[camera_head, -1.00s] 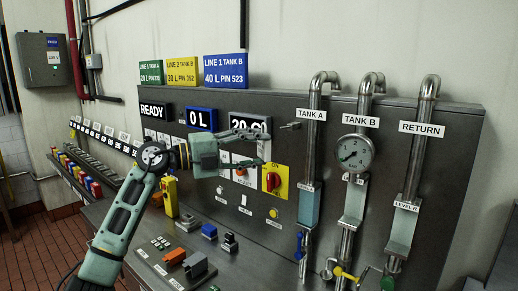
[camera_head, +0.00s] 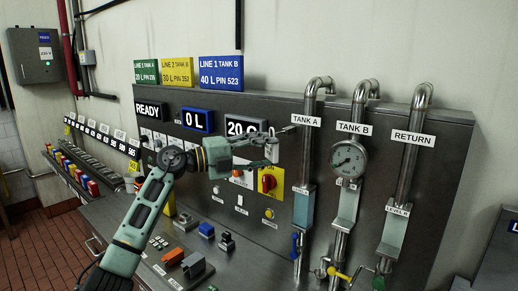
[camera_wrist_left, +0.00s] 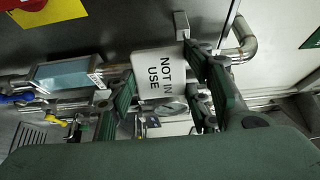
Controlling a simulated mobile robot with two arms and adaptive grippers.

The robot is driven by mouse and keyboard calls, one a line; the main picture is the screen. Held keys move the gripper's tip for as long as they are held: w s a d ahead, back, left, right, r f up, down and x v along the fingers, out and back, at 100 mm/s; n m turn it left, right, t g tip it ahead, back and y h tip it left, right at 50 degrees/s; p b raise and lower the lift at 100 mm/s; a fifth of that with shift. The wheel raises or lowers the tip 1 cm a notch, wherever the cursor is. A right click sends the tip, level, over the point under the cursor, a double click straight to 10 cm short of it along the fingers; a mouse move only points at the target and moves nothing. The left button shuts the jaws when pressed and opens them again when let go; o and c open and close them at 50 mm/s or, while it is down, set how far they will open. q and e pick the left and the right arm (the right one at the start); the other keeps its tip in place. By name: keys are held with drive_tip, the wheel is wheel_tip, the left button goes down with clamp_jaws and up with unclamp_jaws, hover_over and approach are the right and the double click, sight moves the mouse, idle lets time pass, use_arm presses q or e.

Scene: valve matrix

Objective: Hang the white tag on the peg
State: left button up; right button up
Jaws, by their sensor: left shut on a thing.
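The peg (camera_head: 288,129) is a short metal pin on the panel, left of the TANK A label. The fingertips are close to it in the picture; whether the tag touches it I cannot tell. My right gripper is not in view.
The TANK A pipe (camera_head: 309,150) stands just right of the peg. A round gauge (camera_head: 348,159) is further right. Several buttons and blocks lie on the lower console.

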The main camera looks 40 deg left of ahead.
use_arm(q)
drive_tip(key=shift+w+a+p, duration=0.15)
drive_tip(key=shift+w+p, duration=0.6)
drive_tip(key=shift+w, duration=0.55)
drive_tip(key=shift+w+f, duration=0.6)
drive_tip(key=shift+w, duration=0.15)
drive_tip(key=shift+a, duration=0.1)
drive_tip(key=o, duration=1.1)
approach(266, 152)
drive_tip(key=shift+f, duration=0.1)
